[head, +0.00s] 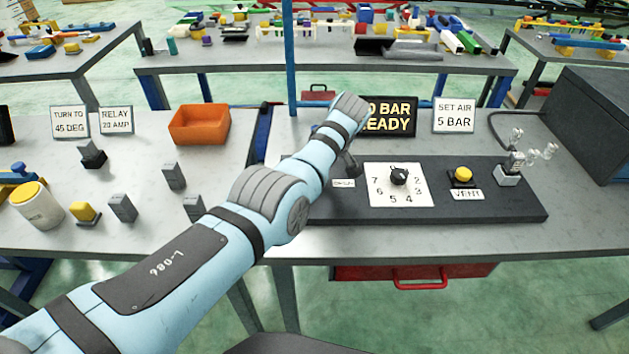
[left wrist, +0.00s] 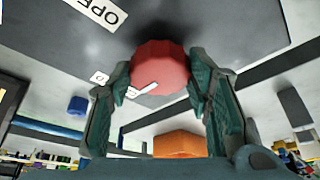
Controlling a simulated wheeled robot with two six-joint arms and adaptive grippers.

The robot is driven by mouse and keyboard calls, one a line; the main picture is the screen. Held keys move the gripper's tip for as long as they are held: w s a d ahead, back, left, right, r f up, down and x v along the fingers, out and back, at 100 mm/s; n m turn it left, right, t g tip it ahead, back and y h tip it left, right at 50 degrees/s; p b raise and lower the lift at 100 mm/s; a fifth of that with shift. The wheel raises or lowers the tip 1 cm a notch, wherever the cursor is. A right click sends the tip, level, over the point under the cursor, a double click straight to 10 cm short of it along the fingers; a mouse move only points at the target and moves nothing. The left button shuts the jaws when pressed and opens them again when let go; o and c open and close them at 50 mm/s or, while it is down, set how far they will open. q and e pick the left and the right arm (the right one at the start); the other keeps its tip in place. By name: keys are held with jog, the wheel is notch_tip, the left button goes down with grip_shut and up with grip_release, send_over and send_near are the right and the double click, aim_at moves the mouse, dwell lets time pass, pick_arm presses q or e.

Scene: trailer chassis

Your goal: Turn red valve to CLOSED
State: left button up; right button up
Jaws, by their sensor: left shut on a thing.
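The red valve (left wrist: 160,66) shows in the left wrist view as a round, faceted knob on the dark panel (head: 520,205). A white pointer mark (left wrist: 143,90) lies at its lower edge. My left gripper (left wrist: 158,72) is shut on the valve, one finger on each side. In the head view my left arm hides the valve. A small white label (head: 344,183) there is too small to read surely. My right gripper is not in view.
Right along the panel are a numbered dial (head: 399,176), a yellow button (head: 463,175) and a metal fitting (head: 508,174). A sign (head: 391,116) stands behind. An orange bin (head: 199,124) and several grey blocks are left of my arm.

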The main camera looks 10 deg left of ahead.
pick_arm(q)
jog(key=shift+o, duration=0.2)
jog(key=shift+c, duration=0.2)
jog(key=o, duration=1.2)
jog(key=v, duration=1.2)
jog(key=shift+a, duration=0.1)
